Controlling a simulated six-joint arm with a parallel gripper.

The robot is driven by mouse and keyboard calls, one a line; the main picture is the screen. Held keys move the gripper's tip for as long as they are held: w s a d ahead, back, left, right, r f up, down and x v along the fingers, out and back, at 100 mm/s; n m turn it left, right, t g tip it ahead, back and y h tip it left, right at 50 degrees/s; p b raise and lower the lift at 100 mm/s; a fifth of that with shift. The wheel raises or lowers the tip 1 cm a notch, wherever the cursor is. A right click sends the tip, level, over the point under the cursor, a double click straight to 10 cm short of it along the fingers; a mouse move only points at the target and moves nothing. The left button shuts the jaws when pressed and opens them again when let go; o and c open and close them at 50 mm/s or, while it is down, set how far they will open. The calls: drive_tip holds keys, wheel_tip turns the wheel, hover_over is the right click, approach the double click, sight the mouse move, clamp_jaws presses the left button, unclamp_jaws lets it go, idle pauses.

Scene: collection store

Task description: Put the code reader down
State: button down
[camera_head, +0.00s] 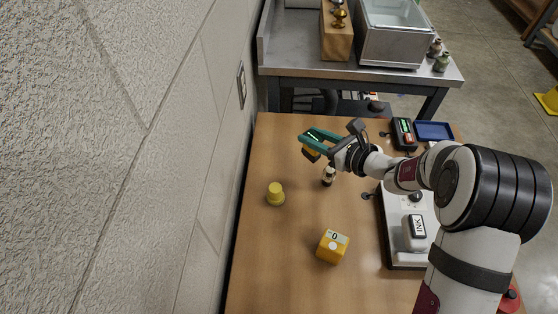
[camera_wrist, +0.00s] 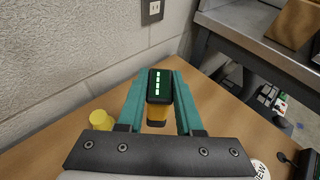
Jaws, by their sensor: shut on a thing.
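My gripper (camera_head: 321,139) is shut on the code reader, a yellow and black device with a row of green lights on its dark top. In the wrist view the code reader (camera_wrist: 159,88) sits between the teal fingers of my gripper (camera_wrist: 160,95). In the head view the code reader (camera_head: 311,153) is partly hidden by the fingers. It appears held above the far part of the wooden table (camera_head: 290,231); the exact gap cannot be told.
A yellow knobbed piece (camera_head: 275,194), a small dark and white bottle (camera_head: 328,177) and a yellow block marked 0 (camera_head: 332,246) stand on the table. A blue tray (camera_head: 434,131) lies far right. A wall borders the left.

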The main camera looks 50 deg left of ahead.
drive_tip(key=s+a+f, duration=0.1)
drive_tip(key=a+f, duration=0.1)
drive_tip(key=f, duration=0.1)
drive_tip(key=s+a+f, duration=0.1)
drive_tip(key=a+f, duration=0.2)
drive_tip(key=s+a+f, duration=0.2)
drive_tip(key=a+f, duration=0.1)
drive_tip(key=shift+s+f, duration=0.1)
drive_tip(key=shift+f, duration=0.15)
drive_tip(key=shift+f, duration=0.1)
drive_tip(key=c, duration=0.6)
unclamp_jaws()
drive_tip(key=shift+o, duration=0.2)
